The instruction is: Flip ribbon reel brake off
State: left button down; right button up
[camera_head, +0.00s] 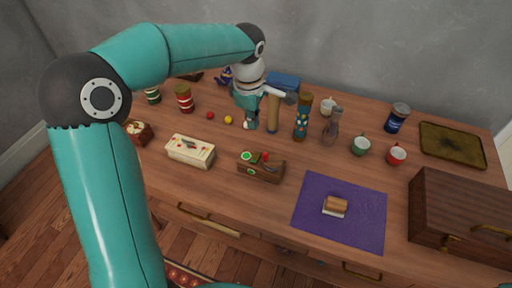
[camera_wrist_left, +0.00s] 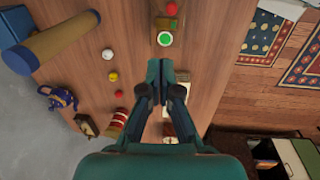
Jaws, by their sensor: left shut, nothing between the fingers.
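No part is plainly marked as a ribbon reel or its brake. A small wooden box (camera_head: 254,175) has a green round piece, a red knob and a dark lever-like piece on top. Its green piece (camera_wrist_left: 165,39) and red knob (camera_wrist_left: 172,9) show in the left wrist view, beyond the fingertips. My right gripper is out of view.
A cream decorated box (camera_head: 188,152) and a red striped can (camera_head: 184,98) stand left of the gripper. A patterned bottle (camera_head: 302,118) and a brown jug (camera_head: 331,128) stand to its right. A purple mat (camera_head: 312,221) and a wooden case (camera_head: 455,214) lie front right.

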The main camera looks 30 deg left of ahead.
aim_at(256, 154)
pick_arm(q)
jog(key=f, duration=0.4)
jog(key=w+f, duration=0.1)
jog(key=f, duration=0.4)
jog(key=f+p, duration=0.1)
jog(key=f, duration=0.4)
jog(key=shift+w+a, duration=0.15)
jog(key=shift+w, duration=0.15)
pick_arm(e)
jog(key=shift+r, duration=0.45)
